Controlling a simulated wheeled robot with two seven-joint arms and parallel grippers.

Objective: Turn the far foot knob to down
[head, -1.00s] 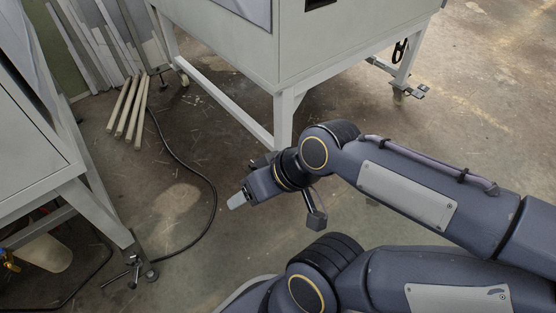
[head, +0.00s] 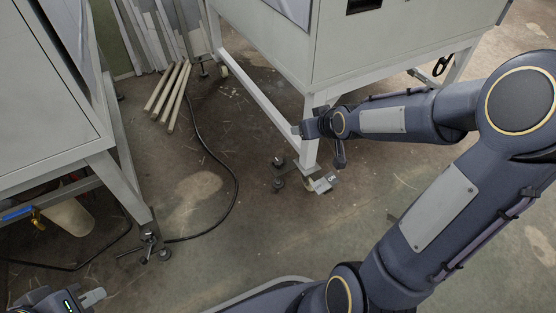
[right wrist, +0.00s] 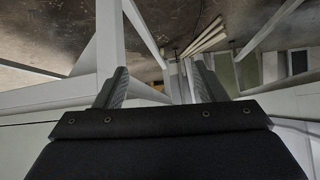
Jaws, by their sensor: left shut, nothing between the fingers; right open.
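The pale machine (head: 400,58) on the right stands on white legs. I cannot tell how any knob is set. My right gripper (head: 297,130) is beside the near leg, above the foot; its fingers are open and empty in the right wrist view (right wrist: 160,84). My left gripper (head: 94,297) is shut and empty at the bottom left, apart from the machines.
Another machine (head: 45,110) stands at the left, with a foot and clamp handle (head: 150,245) at its leg. A black cable (head: 236,190) curves across the floor. Wooden poles (head: 172,92) lie at the back. The floor between the machines is mostly clear.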

